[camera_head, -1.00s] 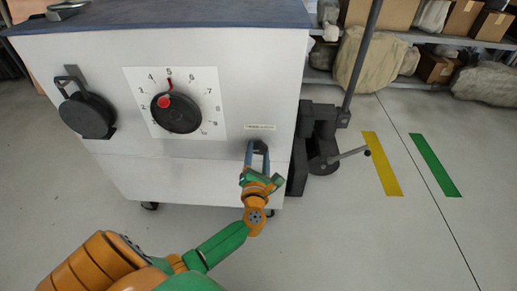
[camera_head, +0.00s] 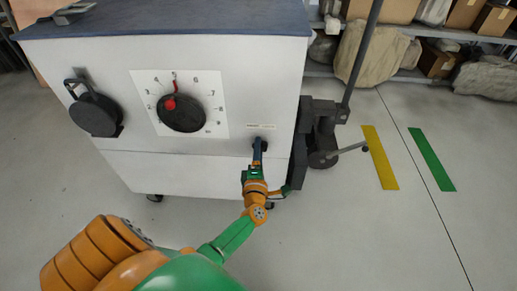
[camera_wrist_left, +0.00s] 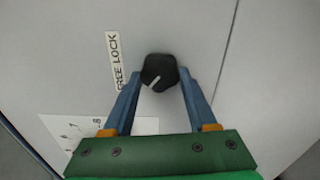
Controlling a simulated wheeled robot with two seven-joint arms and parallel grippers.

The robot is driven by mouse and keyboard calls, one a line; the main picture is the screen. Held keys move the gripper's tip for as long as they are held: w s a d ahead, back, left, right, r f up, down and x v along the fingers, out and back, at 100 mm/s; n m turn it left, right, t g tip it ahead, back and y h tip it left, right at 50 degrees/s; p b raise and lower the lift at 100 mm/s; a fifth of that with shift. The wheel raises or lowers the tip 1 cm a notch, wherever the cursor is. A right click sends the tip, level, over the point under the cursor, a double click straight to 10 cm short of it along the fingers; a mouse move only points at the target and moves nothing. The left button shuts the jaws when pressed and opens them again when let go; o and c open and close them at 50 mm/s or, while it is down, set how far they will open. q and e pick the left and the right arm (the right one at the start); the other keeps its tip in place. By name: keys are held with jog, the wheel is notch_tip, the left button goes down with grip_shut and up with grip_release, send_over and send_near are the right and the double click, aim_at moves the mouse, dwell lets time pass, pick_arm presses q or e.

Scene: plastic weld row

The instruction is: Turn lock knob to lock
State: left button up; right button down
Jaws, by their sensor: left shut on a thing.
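The lock knob (camera_wrist_left: 158,71) is small and black, on the front of the white cabinet (camera_head: 190,165). In the left wrist view its white mark points to the lower left, toward the FREE end of the "FREE LOCK" label (camera_wrist_left: 116,62). In the head view the knob (camera_head: 262,141) is partly hidden, below the label (camera_head: 260,126). My left gripper (camera_head: 259,149) is shut on the knob, with one blue finger on each side. The fingers look nearly edge-on in the head view. My right gripper is not in view.
A large black dial (camera_head: 183,113) with a red pointer and a black handle (camera_head: 96,113) are left of the knob. A dark stand (camera_head: 323,135) with a pole and lever is close on the right. Open floor lies beyond, with yellow (camera_head: 380,160) and green strips.

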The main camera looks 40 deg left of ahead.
pick_arm(q)
jog(key=shift+m, duration=0.7)
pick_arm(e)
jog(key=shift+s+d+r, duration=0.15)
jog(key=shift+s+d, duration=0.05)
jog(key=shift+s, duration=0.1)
pick_arm(q)
jog(key=o, duration=1.4)
jog(key=shift+c, duration=0.2)
jog(key=p+v, duration=0.1)
jog(key=v, duration=0.6)
jog(key=shift+p, duration=0.4)
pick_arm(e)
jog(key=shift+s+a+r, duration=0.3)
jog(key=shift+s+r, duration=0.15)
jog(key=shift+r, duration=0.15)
pick_arm(q)
jog(key=shift+d+f, duration=0.1)
jog(key=shift+d, duration=0.05)
